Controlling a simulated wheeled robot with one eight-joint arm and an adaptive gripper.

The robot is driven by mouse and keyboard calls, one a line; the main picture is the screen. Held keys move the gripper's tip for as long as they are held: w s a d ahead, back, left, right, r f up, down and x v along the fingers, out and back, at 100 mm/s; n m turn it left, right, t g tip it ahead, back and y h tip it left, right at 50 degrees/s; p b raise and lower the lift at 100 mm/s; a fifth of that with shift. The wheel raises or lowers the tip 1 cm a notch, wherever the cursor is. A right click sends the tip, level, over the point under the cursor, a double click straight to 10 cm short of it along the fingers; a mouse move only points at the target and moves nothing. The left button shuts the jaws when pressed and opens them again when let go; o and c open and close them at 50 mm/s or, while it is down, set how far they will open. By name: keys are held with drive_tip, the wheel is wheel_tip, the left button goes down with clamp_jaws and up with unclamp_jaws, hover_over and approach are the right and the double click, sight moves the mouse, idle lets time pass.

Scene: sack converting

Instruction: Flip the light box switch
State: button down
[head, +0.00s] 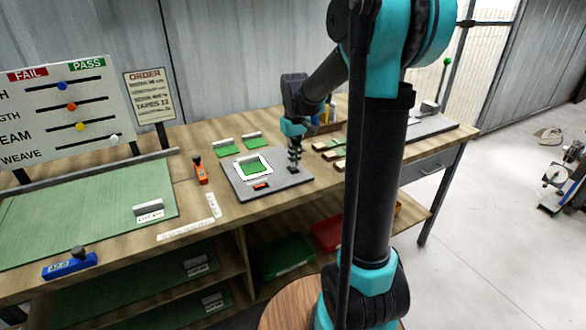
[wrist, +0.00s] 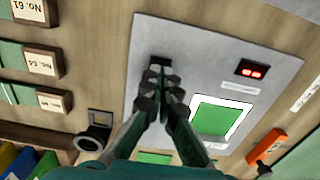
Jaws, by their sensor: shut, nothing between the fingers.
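The light box is a flat grey slab (head: 287,184) on the bench; it also fills the middle of the wrist view (wrist: 205,55). A white panel with a green swatch (head: 255,168) on it lies on its top, also in the wrist view (wrist: 211,119). A small black part with red lit marks (wrist: 251,70) sits near one edge. My gripper (head: 294,164) is shut and empty, pointing down over the slab's right part. In the wrist view its fingertips (wrist: 158,82) are beside a small dark piece (wrist: 160,61), probably the switch, partly hidden. I cannot tell whether they touch.
A green mat (head: 90,215) and a blue block (head: 69,264) are at left. Bins sit on the shelf below.

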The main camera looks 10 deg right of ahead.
sight(295, 169)
drive_tip(key=shift+f, duration=1)
idle(0.5)
drive_tip(key=shift+r, duration=3.5)
drive_tip(key=s+d+f+m+t, duration=0.1)
drive_tip(key=s+d+f+t, duration=0.1)
drive_tip(key=s+f, duration=0.5)
drive_tip(key=s+d+f+m+t, duration=0.2)
drive_tip(key=s+f, duration=0.5)
drive_tip(key=s, duration=0.8)
drive_tip(key=shift+m, duration=0.3)
